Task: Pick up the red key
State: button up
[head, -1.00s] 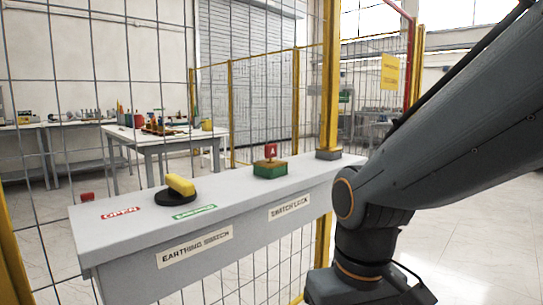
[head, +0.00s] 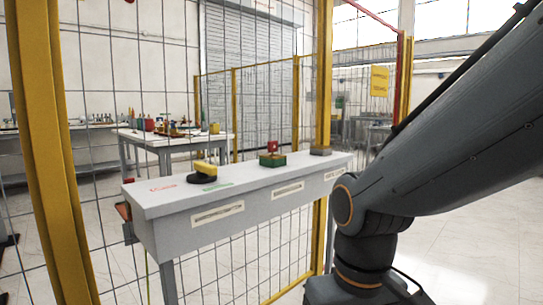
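The red key (head: 272,147) stands upright in a green switch block (head: 272,160) on top of a grey panel box (head: 240,208). A yellow handle on a black base, the earthing switch (head: 204,171), sits to its left on the same box. My arm fills the right side of the head view, to the right of the box and apart from it. My gripper is outside the view.
A yellow-framed wire mesh fence (head: 324,100) stands around and behind the box. A thick yellow post (head: 47,150) rises at the left. A table with parts (head: 165,143) stands behind the mesh. Light floor at the lower right (head: 470,250) is clear.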

aim_at(273, 145)
jog(key=u, duration=0.7)
jog(key=i, duration=0.85)
jog(key=z, duration=0.1)
